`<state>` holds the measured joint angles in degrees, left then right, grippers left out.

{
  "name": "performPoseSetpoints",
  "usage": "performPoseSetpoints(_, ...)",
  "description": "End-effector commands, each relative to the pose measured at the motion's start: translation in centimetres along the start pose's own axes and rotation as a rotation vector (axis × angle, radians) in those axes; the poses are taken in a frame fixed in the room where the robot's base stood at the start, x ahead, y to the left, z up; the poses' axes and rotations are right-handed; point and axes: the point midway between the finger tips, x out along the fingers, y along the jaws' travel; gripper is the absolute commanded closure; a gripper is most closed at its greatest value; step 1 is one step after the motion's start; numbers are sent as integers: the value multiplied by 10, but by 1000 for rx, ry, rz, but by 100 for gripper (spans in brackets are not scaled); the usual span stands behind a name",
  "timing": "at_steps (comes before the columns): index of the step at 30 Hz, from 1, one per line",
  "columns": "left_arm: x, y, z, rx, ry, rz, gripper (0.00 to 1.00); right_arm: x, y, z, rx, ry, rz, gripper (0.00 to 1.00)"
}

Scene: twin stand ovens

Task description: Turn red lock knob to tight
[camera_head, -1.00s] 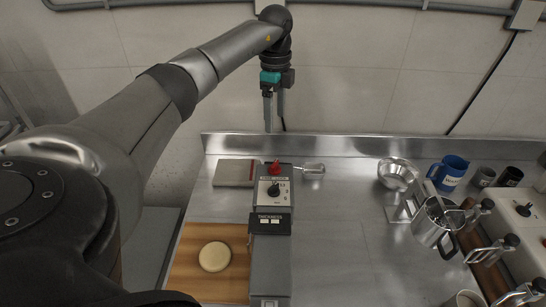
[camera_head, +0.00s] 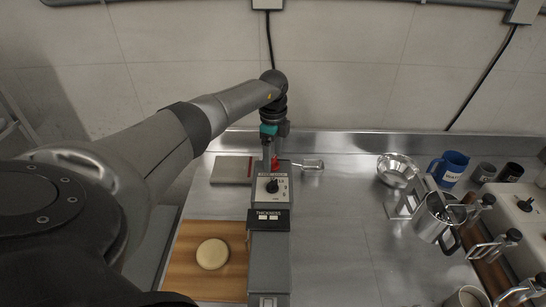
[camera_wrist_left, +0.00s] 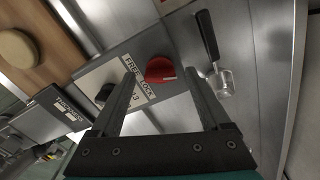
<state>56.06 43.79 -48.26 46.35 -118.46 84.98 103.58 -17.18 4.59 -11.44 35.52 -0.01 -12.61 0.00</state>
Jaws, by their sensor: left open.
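The red lock knob (camera_head: 276,160) stands at the far end of the grey thickness machine (camera_head: 269,260), partly hidden behind my left gripper in the head view. In the left wrist view the red knob (camera_wrist_left: 160,70) shows between the two fingers, next to a label reading FREE and LOCK. My left gripper (camera_head: 270,166) is open and points down over the knob, with a finger on either side in the wrist view (camera_wrist_left: 160,72). I cannot tell whether the fingers touch it. My right gripper is not in view.
A black dial (camera_head: 271,186) sits on the machine just nearer than the red knob. A metal scoop (camera_head: 312,165) lies close on the right. A wooden board (camera_head: 190,280) with a dough disc (camera_head: 212,254) is on the left. A steel bowl (camera_head: 396,171) and blue mug (camera_head: 450,168) stand right.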

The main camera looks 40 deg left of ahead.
Motion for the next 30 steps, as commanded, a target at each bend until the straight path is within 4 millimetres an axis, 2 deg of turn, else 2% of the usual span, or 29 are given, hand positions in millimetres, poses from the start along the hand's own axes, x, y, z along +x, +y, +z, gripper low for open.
performPoseSetpoints(8, 2, 0, 0, 0, 0, 0, 20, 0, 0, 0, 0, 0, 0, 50)
performPoseSetpoints(30, 1, 0, 0, 0, 1, 0, 100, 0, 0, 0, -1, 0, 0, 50)
